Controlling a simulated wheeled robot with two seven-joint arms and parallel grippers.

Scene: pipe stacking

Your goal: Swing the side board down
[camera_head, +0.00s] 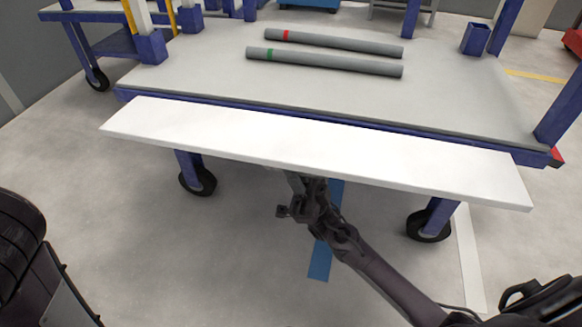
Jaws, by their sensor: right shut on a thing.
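The side board (320,145) is a long white panel along the near edge of the cart (440,105). Its broad face is turned up and it juts out toward me, tilted a little. My right gripper (294,174) is under the middle of the board's near edge and is shut on it; the fingertips are mostly hidden by the board. My left gripper is not in view.
Two grey pipes lie on the cart bed, one with a red band (335,43) and one with a green band (325,62). Blue posts (560,105) stand at the cart's corners. Black wheels (198,181) show below the board. The floor in front is clear.

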